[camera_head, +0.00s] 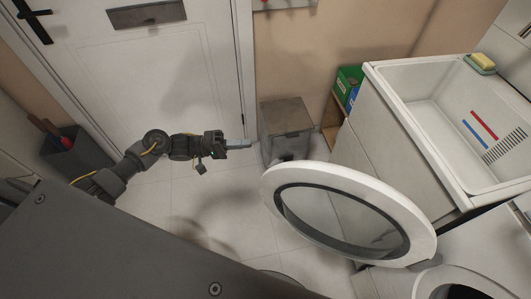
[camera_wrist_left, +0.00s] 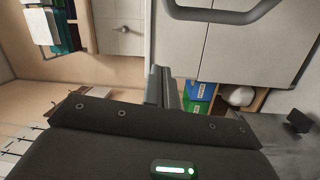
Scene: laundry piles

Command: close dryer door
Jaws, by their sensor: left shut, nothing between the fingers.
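The dryer door (camera_head: 281,177) is a round white ring with a dark inner rim and a glass window. It stands wide open in the head view, swung out from the white dryer (camera_head: 420,284) at the lower right, whose round opening partly shows. My left gripper (camera_head: 249,144) is shut and empty, above the floor to the left of the door's left edge and apart from it. Its closed fingers also show in the left wrist view (camera_wrist_left: 164,88). The door does not clearly show in the left wrist view. My right gripper is not in view.
A white sink (camera_head: 410,100) with a yellow sponge (camera_head: 481,59) stands at the right. A grey box (camera_head: 285,122) sits beyond my left gripper, near a shelf with green and blue boxes (camera_head: 349,78). A dark bin (camera_head: 77,155) stands at the left. Tiled floor is clear left of the door.

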